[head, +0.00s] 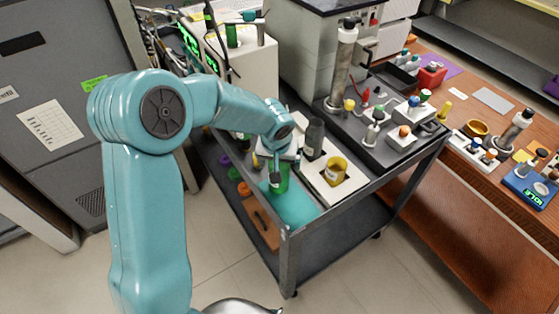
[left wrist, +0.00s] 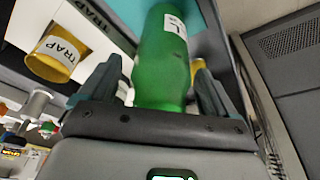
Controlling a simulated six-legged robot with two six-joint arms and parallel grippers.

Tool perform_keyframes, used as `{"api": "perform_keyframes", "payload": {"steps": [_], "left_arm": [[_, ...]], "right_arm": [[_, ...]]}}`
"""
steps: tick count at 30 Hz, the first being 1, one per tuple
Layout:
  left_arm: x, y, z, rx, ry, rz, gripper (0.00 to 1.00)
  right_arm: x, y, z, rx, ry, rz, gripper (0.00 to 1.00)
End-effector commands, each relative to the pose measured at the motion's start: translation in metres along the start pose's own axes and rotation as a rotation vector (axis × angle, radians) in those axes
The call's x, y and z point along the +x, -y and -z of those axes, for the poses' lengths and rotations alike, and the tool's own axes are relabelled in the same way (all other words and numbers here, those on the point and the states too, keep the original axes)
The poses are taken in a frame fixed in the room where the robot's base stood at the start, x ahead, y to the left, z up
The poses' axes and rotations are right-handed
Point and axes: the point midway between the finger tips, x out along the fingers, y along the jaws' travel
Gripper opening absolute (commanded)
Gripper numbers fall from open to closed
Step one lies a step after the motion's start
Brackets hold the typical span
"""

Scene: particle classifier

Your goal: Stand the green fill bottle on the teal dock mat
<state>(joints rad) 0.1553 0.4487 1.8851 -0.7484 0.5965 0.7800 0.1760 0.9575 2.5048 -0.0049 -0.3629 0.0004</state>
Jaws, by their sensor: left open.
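The green fill bottle (head: 281,181) shows at the back end of the teal dock mat (head: 296,210) on the cart. It looks upright and its base appears to be on the mat, though my gripper hides part of it. My left gripper (head: 274,179) is at the bottle. In the left wrist view the green bottle (left wrist: 160,60), with a white label, lies between the two spread fingers of my left gripper (left wrist: 158,92), with a gap on the right side. A strip of the teal mat (left wrist: 207,55) shows beside it. My right gripper is not in view.
Right of the mat, a white tray (head: 325,196) holds a yellow TRAP cup (head: 337,171) and a dark grey cylinder (head: 315,138). Orange and purple rings lie left of the mat. The cart's raised rim (head: 318,222) borders the front.

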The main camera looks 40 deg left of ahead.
Motion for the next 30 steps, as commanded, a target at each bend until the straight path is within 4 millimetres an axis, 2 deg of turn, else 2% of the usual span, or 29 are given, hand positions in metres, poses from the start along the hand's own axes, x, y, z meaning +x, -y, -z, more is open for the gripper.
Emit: {"api": "perform_keyframes", "payload": {"steps": [3,5,12,18,23,30], "left_arm": [[-0.007,0.0,0.002,0.0,-0.001,0.0,0.91],[-0.015,0.0,0.002,-0.002,-0.004,0.0,0.91],[-0.071,0.0,0.002,-0.002,-0.006,-0.002,0.91],[-0.108,0.0,0.002,0.0,-0.004,-0.001,0.91],[-0.121,0.0,0.001,0.0,-0.001,-0.001,0.91],[-0.123,0.0,0.001,0.0,0.001,0.0,0.91]], "right_arm": [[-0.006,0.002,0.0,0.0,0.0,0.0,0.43],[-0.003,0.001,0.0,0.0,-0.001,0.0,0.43],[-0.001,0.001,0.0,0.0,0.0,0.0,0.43],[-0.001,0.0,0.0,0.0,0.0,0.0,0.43],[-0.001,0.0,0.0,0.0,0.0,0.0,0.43],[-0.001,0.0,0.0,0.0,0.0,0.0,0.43]]}}
